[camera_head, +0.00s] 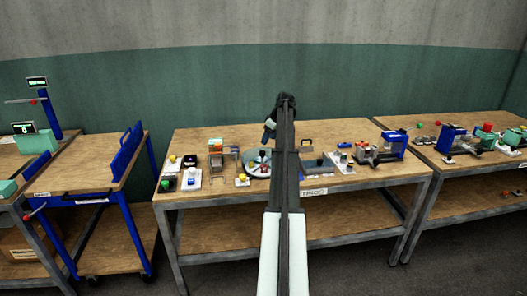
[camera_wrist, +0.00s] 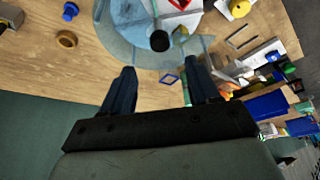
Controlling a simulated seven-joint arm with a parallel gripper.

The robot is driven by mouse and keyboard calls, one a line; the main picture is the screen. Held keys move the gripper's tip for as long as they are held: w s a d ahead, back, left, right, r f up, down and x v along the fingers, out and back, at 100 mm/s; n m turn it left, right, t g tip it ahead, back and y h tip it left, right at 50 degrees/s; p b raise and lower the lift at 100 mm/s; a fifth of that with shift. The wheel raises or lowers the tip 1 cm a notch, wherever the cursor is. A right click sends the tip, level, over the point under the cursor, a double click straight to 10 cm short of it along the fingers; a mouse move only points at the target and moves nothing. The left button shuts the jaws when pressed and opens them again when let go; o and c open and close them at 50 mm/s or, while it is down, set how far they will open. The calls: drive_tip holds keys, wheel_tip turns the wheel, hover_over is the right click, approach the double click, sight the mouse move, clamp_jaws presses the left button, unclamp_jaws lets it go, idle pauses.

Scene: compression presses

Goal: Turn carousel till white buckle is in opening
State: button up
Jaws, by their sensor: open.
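The carousel (camera_head: 252,170) is a round, pale disc on the middle bench, partly hidden behind my arm. In the wrist view the carousel (camera_wrist: 117,40) is a grey-blue disc at the top, cut off by the picture's edge. A black knob (camera_wrist: 159,41) stands up near its rim, and a red and white piece (camera_wrist: 180,4) shows at the top edge. I cannot make out the white buckle or the opening for certain. My gripper (camera_wrist: 162,82) is open and empty, with its fingers apart and pointing toward the carousel. In the head view my gripper (camera_head: 271,128) is small and dark, over the bench.
A brass-coloured ring (camera_wrist: 67,39) and a blue knob (camera_wrist: 70,11) lie left of the carousel in the wrist view. A yellow part (camera_wrist: 239,8) and several small items crowd its right. Blue presses (camera_head: 391,144) stand at the bench's right. The bench's back left is clear.

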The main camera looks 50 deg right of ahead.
sight(262, 152)
drive_tip(key=x, duration=0.8)
drive_tip(key=shift+w+f, duration=0.2)
drive_tip(key=shift+f, duration=0.15)
clamp_jaws()
idle(0.4)
